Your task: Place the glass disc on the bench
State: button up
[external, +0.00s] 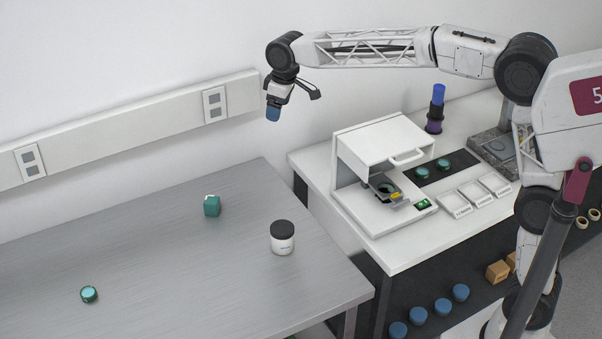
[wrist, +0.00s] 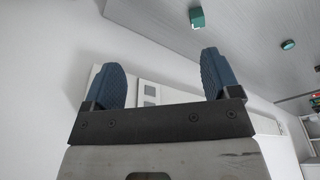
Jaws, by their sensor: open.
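A round teal glass disc (external: 89,294) with a dark rim lies on the grey metal bench (external: 150,250) at the front left. It also shows in the wrist view (wrist: 288,44) at the upper right. Two similar teal discs, one nearer (external: 422,172) and one farther (external: 443,163), lie on a black strip on the white table. My gripper (external: 273,116) hangs high above the back of the scene, away from all discs. In the wrist view its blue fingers (wrist: 162,75) are spread wide with nothing between them.
A teal block (external: 211,206) and a white jar with a black lid (external: 282,238) stand on the bench. The white interferometer (external: 385,155) stands on the white table, with several white trays (external: 478,194) beside it. A purple-blue stack (external: 436,108) stands behind. The bench's left middle is clear.

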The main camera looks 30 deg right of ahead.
jog(key=w+a+f+n, duration=0.1)
jog(key=w+a+f, duration=0.1)
jog(key=a, duration=0.7)
jog(key=w+a+f+n, duration=0.1)
jog(key=w+a+f, duration=0.1)
jog(key=a, duration=0.6)
jog(key=n+g, duration=0.2)
jog(key=n, duration=0.5)
send_near(89, 292)
jog(key=shift+w+d+f+y, duration=0.2)
jog(key=shift+d+f+y, duration=0.1)
jog(key=shift+d+f, duration=0.15)
jog(key=shift+s+a+f, duration=0.2)
jog(key=shift+s+a, duration=0.1)
jog(key=shift+a, duration=0.05)
jog(key=shift+a+f, duration=0.2)
jog(key=shift+f, duration=1.1)
